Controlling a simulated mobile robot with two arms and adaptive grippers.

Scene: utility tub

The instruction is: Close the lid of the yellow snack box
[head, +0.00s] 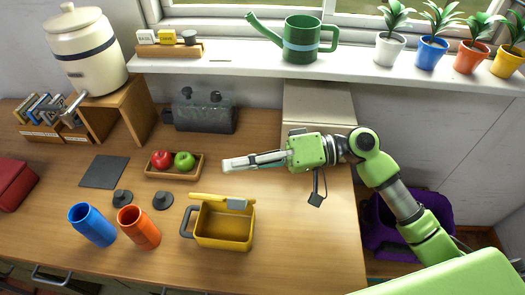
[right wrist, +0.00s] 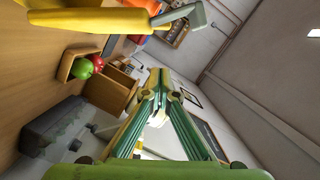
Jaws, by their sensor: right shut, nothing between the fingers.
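The yellow snack box (head: 222,242) stands on the wooden counter with its grey handle (head: 187,222) at the left. Its yellow lid (head: 208,197) is open and stands up along the far edge, with a grey latch (head: 237,203) towards its right end. My right gripper (head: 226,164) is shut and empty, held beyond the box and apart from the lid, pointing left. In the right wrist view, the lid (right wrist: 85,19) and latch (right wrist: 184,17) show at the top, beside the shut fingers (right wrist: 160,82). My left gripper is in neither view.
A tray (head: 176,177) with a red apple (head: 161,158) and a green apple (head: 184,160) lies left of my right gripper. A blue cup (head: 92,225) and an orange cup (head: 139,228) stand left of the box. The counter right of the box is clear.

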